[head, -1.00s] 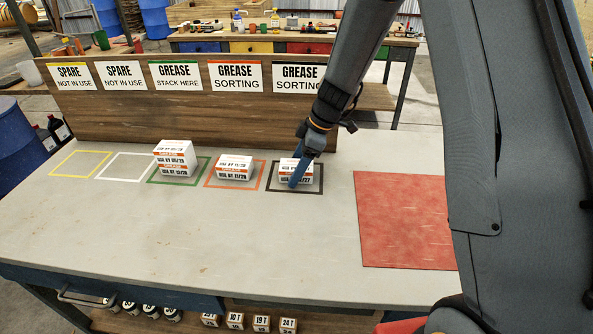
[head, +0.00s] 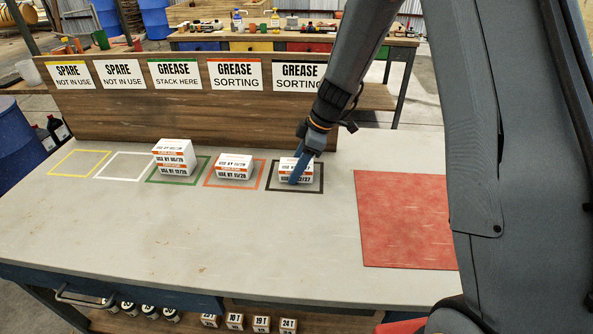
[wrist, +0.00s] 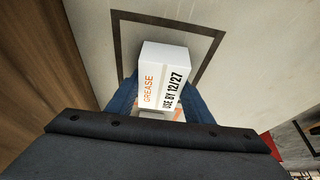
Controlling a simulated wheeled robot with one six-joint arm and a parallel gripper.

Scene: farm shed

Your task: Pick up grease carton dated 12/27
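The grease carton marked USE BY 12/27 (head: 306,178) is a white box with orange print, standing inside the black-outlined square (head: 321,190) on the bench. In the wrist view the carton (wrist: 162,70) has its GREASE and USE BY 12/27 print facing the camera. My gripper (head: 292,180) is down at the carton, with one blue finger across its front left. In the wrist view, blue fingers of the gripper (wrist: 160,98) flank the carton. The carton hides their contact faces, so I cannot tell whether they press on it.
Another white carton (head: 234,167) stands in the orange square, and a taller stack of cartons (head: 174,158) in the green square. The yellow (head: 80,163) and white (head: 124,166) squares are empty. A red mat (head: 405,220) lies bare at right. A wooden sign board (head: 180,115) stands behind.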

